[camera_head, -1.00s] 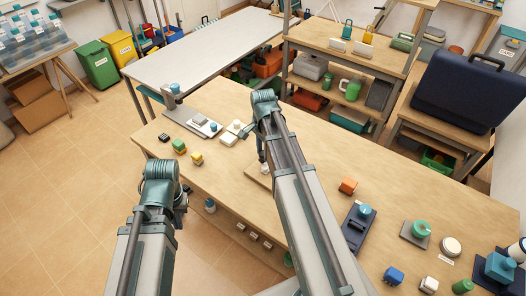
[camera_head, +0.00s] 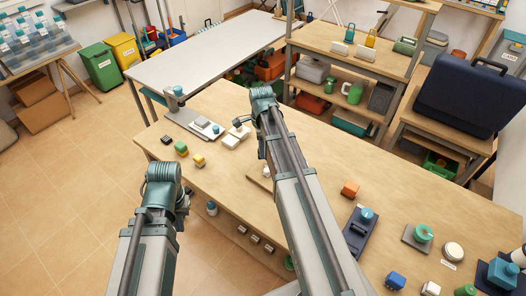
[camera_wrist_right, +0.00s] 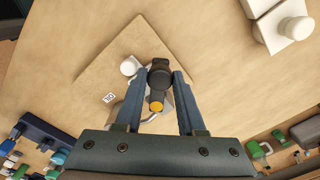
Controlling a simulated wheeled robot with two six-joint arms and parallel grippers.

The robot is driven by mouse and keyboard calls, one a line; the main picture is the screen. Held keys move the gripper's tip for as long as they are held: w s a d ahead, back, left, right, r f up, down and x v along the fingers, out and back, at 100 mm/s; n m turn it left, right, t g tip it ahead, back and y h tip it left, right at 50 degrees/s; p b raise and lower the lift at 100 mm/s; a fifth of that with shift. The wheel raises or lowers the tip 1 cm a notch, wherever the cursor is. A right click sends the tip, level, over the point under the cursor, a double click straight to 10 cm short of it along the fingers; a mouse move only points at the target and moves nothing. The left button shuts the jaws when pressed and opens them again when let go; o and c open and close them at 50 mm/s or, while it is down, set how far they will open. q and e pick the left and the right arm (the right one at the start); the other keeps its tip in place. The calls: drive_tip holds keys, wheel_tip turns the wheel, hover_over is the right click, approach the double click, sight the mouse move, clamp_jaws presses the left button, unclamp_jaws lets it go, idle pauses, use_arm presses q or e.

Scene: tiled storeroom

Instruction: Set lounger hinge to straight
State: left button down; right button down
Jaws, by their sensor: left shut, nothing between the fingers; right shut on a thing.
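In the right wrist view, a small device with a dark knob (camera_wrist_right: 159,76), a yellow-ended part (camera_wrist_right: 156,106) and a white round part (camera_wrist_right: 130,66) sits on a square wooden board (camera_wrist_right: 100,62). I cannot make out the lounger hinge's exact setting. My right gripper (camera_wrist_right: 162,82) is shut on the dark knob, one blue finger on each side. In the head view the board (camera_head: 257,183) shows partly beside my right arm, which hides most of the device. My left gripper (camera_head: 186,199) is mostly hidden behind its wrist, shut and empty off the table's front edge.
White blocks (camera_head: 233,139) and a grey device (camera_head: 195,125) lie beyond the board. Small coloured blocks (camera_head: 199,160) lie to the left. An orange block (camera_head: 350,189), a dark blue device (camera_head: 359,232) and a green knob (camera_head: 423,233) stand to the right.

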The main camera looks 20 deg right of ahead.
drive_tip(key=w+m, duration=0.1)
drive_tip(key=m, duration=0.1)
drive_tip(key=w+d+m, duration=0.1)
drive_tip(key=m, duration=0.1)
drive_tip(key=shift+w+d+m, duration=0.15)
drive_tip(key=shift+w+m, duration=0.1)
drive_tip(key=shift+m, duration=0.05)
drive_tip(key=shift+w+d+m, duration=0.35)
drive_tip(key=shift+d+m, duration=0.15)
drive_tip(key=shift+m, duration=0.65)
drive_tip(key=shift+w+d+m, duration=0.35)
drive_tip(key=shift+d+m, duration=0.1)
drive_tip(key=shift+m, duration=0.7)
drive_tip(key=c, duration=0.5)
unclamp_jaws()
drive_tip(key=shift+d, duration=0.1)
drive_tip(key=shift+r, duration=0.1)
wheel_tip(320, 180, up, 14)
drive_tip(key=p, duration=1.3)
drive_tip(key=shift+f+p, duration=0.2)
drive_tip(key=shift+p, duration=0.2)
